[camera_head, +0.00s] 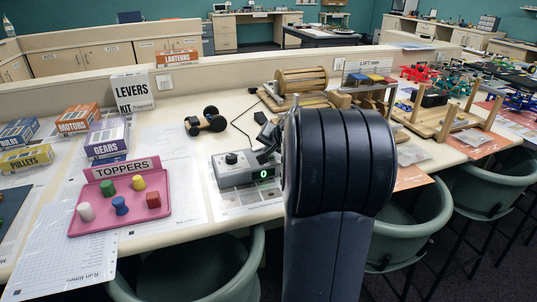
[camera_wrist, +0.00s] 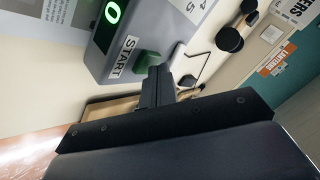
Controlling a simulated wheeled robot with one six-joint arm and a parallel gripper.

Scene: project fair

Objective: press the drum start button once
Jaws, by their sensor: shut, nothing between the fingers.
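The grey control box (camera_head: 238,171) stands on the bench with a green "0" on its display (camera_head: 264,174) and a knob (camera_head: 231,158) on top. In the wrist view the box (camera_wrist: 133,45) shows tilted, with a START label (camera_wrist: 122,57) beside a green button (camera_wrist: 147,60). My gripper (camera_wrist: 160,72) is shut and empty, its tips right by the green button. I cannot tell whether they touch it. In the head view my arm hides most of the gripper and the button. The wooden drum (camera_head: 302,79) lies on its stand behind.
A pink tray (camera_head: 98,219) of coloured toppers lies left of the box. Several labelled cartons, such as GEARS (camera_head: 107,140), stand at left. Stools (camera_head: 415,218) line the bench front.

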